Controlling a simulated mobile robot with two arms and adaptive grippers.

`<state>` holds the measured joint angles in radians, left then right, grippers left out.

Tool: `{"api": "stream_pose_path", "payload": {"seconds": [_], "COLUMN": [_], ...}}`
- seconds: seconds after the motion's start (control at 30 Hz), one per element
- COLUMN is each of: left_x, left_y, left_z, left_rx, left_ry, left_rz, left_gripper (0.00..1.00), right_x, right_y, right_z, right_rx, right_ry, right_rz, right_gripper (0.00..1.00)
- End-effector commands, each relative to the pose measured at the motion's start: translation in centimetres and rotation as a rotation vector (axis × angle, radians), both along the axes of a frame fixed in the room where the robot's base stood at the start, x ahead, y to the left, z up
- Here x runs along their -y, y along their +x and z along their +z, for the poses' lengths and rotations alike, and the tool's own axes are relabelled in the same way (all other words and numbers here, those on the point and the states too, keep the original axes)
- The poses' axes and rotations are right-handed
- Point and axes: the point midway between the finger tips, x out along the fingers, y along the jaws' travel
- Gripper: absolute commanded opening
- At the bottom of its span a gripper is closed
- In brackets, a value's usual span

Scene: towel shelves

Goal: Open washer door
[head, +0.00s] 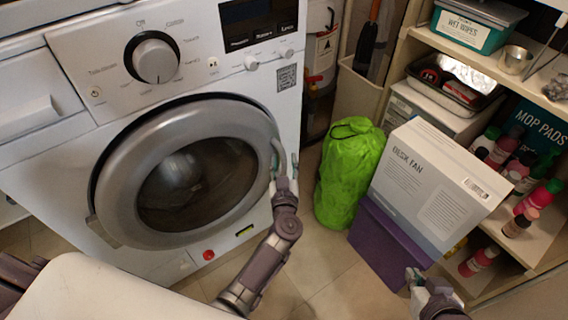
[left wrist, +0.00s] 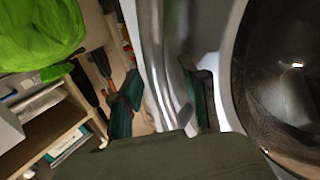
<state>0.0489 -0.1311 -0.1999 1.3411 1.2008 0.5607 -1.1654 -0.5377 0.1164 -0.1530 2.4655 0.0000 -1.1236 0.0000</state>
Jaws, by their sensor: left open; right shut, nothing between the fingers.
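The white washer (head: 70,60) stands at the left with its round door (head: 130,130) shut. The door has a grey ring and dark glass; its glass (left wrist: 285,80) also fills the right of the left wrist view. My left gripper (head: 284,168) is at the right edge of the door, by its curved handle (head: 276,150). In the left wrist view the teal fingers of my left gripper (left wrist: 160,105) are open, one on each side of the silver handle (left wrist: 158,60). I cannot tell if they touch it. My right gripper (head: 414,278) is shut and empty, at the lower right.
A green bag (head: 350,165) stands right of the washer. A desk fan box (head: 425,185) sits on a purple bin (head: 385,240). Shelves (head: 490,70) with bottles are at the right. A white surface (head: 95,295) is at the lower left. Some floor (head: 335,290) is clear.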

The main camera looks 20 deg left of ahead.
Motion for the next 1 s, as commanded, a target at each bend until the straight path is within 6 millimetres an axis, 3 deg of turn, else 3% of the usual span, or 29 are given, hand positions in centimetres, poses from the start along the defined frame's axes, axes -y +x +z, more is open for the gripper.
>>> {"api": "stream_pose_path", "payload": {"seconds": [0.2,0.47,0.87,1.0], "left_x": [0.0,0.0,0.1,0.6], "left_y": [0.0,0.0,-0.1,-0.7], "left_z": [0.0,0.0,0.0,0.1], "left_rx": [0.0,0.0,0.0,0.0], "left_ry": [0.0,0.0,-0.001,-0.002], "left_rz": [0.0,0.0,-0.002,-0.018], "left_gripper": [0.44,0.01,0.0,0.0], "right_x": [0.0,0.0,0.0,0.4], "right_y": [0.0,0.0,0.0,-1.1], "right_z": [0.0,0.0,0.0,-0.6], "right_rx": [0.002,0.001,-0.002,-0.067], "right_ry": [0.0,0.0,0.0,-0.014], "right_rz": [0.0,0.0,0.0,-0.005], "right_gripper": [0.0,0.0,0.0,0.0]}}
